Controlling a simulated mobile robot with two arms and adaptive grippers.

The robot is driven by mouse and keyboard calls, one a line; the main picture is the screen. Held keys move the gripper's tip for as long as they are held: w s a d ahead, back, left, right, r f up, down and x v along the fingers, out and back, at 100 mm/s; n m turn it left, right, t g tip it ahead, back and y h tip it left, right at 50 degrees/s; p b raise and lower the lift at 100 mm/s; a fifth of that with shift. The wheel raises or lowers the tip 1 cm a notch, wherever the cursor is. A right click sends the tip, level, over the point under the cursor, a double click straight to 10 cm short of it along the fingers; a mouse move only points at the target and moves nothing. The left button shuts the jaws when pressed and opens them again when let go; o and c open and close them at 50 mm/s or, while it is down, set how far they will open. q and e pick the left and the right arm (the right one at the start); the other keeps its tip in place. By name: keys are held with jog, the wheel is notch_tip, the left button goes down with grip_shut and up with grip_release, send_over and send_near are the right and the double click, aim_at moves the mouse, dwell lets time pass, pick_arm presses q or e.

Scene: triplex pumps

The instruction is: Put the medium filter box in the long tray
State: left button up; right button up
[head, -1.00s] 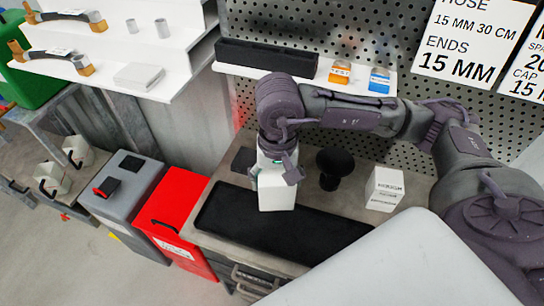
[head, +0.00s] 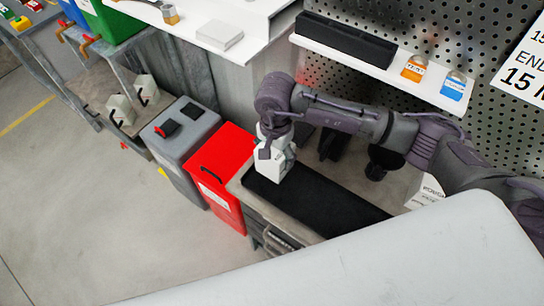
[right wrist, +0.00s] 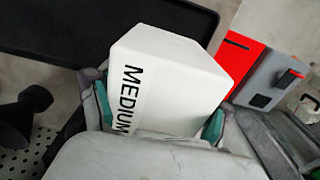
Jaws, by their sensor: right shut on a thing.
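The medium filter box (head: 277,165) is white and held in my right gripper (head: 273,140). In the right wrist view the box (right wrist: 170,75) shows the word MEDIUM, and the gripper (right wrist: 158,122) has its teal-padded fingers on either side of it. A long flat black tray (head: 320,202) lies on the workbench. The box is at the tray's left end; I cannot tell whether it touches the tray. The tray also shows in the right wrist view (right wrist: 70,30), empty where visible. My left gripper is not in view.
A black stand (head: 383,160) and another white box (head: 428,192), partly hidden, are behind the tray. A red bin (head: 225,170) and a grey bin (head: 182,135) stand left of the bench. A shelf above holds a black holder (head: 345,40) and orange and blue items.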

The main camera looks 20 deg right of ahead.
jog(key=shift+w+a+f, duration=0.3)
jog(key=shift+a+f, duration=0.05)
jog(key=shift+f, duration=0.05)
notch_tip(320, 180, down, 3)
jog(key=shift+f+p, duration=0.1)
jog(key=shift+p, duration=0.9)
jog(key=shift+f, duration=0.3)
jog(key=shift+f, duration=0.2)
jog(key=o, duration=1.3)
jog(key=shift+o, duration=0.2)
